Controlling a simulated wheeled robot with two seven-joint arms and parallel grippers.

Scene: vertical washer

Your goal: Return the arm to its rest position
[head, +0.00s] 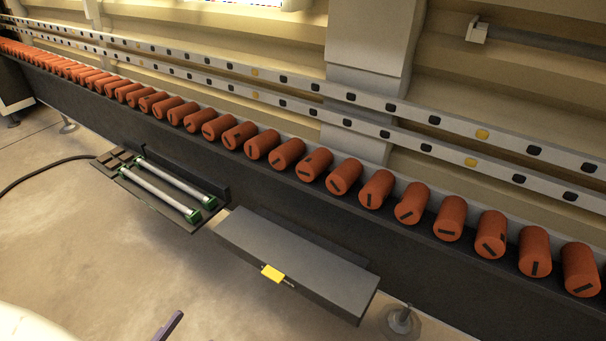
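A white rounded part of my own body (30,325) shows at the bottom left corner. A thin dark purple bar (168,326), which looks like a finger of my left gripper, sticks up from the bottom edge over the floor. The rest of that gripper is cut off by the frame, so its opening does not show. Nothing is seen held by it. The bar appears apart from the machine in the picture. My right gripper is not in view.
A long dark machine (450,270) carrying many orange cylinders (376,189) runs diagonally across. On its near side, an open tray holds two silver tubes (165,185) with green ends, beside a grey cover (300,255) with a yellow tab (272,273). Bare floor lies at lower left.

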